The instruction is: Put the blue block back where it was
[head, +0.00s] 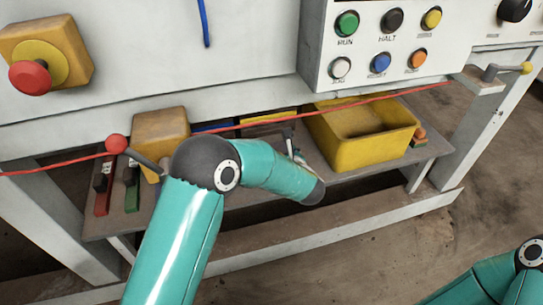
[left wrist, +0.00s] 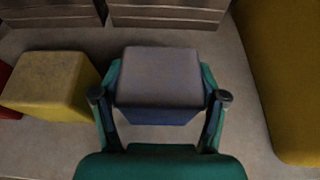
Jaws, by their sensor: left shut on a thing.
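In the left wrist view, the blue block (left wrist: 160,112) has a greyish top and blue front. It sits between the two fingers of my left gripper (left wrist: 160,100), which is shut on it, one finger at each side. A grey surface lies below; I cannot tell whether the block touches it. In the head view my left gripper (head: 294,150) is over the low shelf (head: 240,195), mostly hidden by my own arm, and I cannot make out the block there. My right gripper is out of view.
A yellow block (left wrist: 45,85) lies left of the held block. A yellow bin (head: 365,150) stands to the right on the shelf. A red cord (head: 240,126) runs across the shelf's front. The control panel (head: 390,50) is above.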

